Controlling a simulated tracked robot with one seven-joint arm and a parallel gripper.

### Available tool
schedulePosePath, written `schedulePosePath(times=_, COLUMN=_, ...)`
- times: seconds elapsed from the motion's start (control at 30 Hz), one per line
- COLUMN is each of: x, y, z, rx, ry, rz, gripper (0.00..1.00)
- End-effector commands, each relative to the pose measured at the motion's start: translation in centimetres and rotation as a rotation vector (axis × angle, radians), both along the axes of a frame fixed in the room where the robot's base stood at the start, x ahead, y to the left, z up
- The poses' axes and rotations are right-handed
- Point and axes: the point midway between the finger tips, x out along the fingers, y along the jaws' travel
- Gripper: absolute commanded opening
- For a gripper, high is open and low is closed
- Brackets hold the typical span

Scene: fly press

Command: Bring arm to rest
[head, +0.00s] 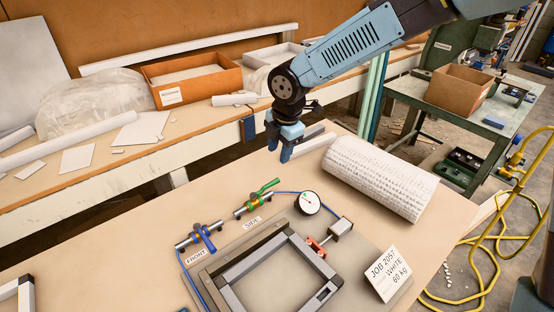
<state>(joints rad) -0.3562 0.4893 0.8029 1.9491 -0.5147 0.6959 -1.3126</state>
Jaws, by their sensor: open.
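My arm reaches in from the upper right of the head view. My gripper (285,150) points down above the table, behind the valves and left of a big printed roll. It is open, and I see nothing between its fingers. A green-handled valve (257,198) and a blue-handled valve (202,237) sit on the table below it, with tags reading SIDE and FRONT. A dark square frame (275,268) lies on a board, with a round gauge (308,202) behind it and a red clamp (317,246) at its right side.
The printed roll (378,177) lies right of my gripper. A job card (388,273) stands at the front right. A long bench (75,185) behind carries a brown box (192,79). A green side table (470,120) holds another box. A yellow hose (505,200) lies on the right floor.

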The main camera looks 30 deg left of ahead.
Motion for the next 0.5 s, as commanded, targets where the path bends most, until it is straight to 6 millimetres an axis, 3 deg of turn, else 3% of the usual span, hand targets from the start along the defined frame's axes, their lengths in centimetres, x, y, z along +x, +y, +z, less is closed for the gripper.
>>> schedulePosePath(times=0.5, x=-0.09, y=-0.13, z=0.87, rx=0.000, ry=0.000, rz=0.002, gripper=0.42)
